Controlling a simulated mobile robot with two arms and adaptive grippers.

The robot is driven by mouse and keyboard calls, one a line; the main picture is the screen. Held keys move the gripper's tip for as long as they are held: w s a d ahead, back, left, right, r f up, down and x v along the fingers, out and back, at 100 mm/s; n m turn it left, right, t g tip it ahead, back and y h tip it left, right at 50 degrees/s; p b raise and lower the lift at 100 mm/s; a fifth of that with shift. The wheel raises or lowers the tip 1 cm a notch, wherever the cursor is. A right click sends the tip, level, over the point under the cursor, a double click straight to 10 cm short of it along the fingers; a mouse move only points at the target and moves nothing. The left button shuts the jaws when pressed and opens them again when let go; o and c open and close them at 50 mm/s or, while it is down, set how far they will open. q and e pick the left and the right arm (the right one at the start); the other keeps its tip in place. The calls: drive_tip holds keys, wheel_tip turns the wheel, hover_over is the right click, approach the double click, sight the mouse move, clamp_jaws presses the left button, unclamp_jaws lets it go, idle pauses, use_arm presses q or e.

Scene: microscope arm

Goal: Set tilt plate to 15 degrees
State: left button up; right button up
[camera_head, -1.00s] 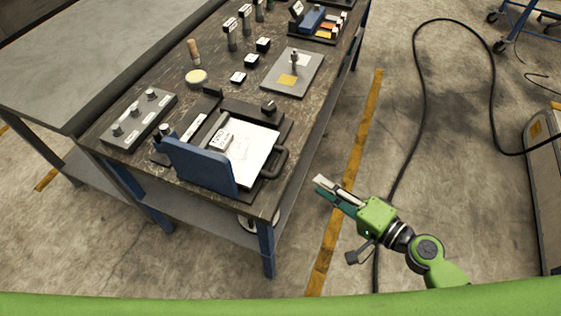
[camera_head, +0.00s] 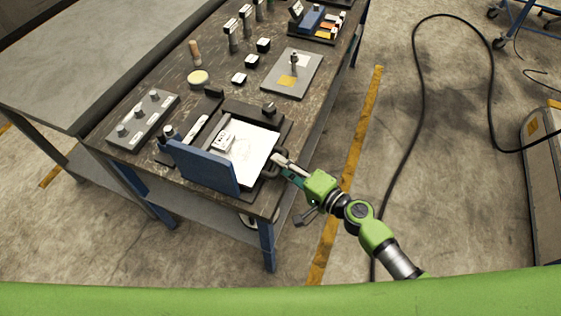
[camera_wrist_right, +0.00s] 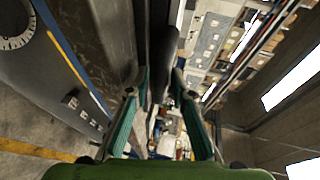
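The tilt plate (camera_head: 254,150) is a white-topped board in a dark frame near the front corner of the workbench. A small white block (camera_head: 223,141) sits on it. A dark loop handle (camera_head: 270,172) sticks out from its right side. My right gripper (camera_head: 281,163) is at this handle. In the right wrist view, the fingers (camera_wrist_right: 157,88) stand apart with a dark bar, apparently the handle (camera_wrist_right: 161,55), between them; contact is unclear. A blue upright panel (camera_head: 203,167) stands at the front of the plate and hides part of it. My left gripper is out of view.
A grey strip with several knobs (camera_head: 143,122) lies left of the plate. A black knob (camera_head: 268,109) is at its back edge. A grey plate with a post (camera_head: 291,75) and small blocks stand farther back. The floor right of the bench is open, with a black cable (camera_head: 416,110).

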drive_tip(key=shift+w+a, duration=0.25)
drive_tip(key=shift+a, duration=0.05)
clamp_jaws()
wheel_tip(320, 180, up, 6)
drive_tip(key=p, duration=0.4)
drive_tip(key=shift+w+a+f, duration=0.15)
drive_tip(key=shift+f, duration=0.05)
drive_tip(key=shift+a+r+p, duration=0.15)
drive_tip(key=shift+r+p, duration=0.3)
drive_tip(key=shift+r, duration=0.1)
drive_tip(key=shift+w, duration=0.1)
unclamp_jaws()
drive_tip(key=shift+f, duration=0.15)
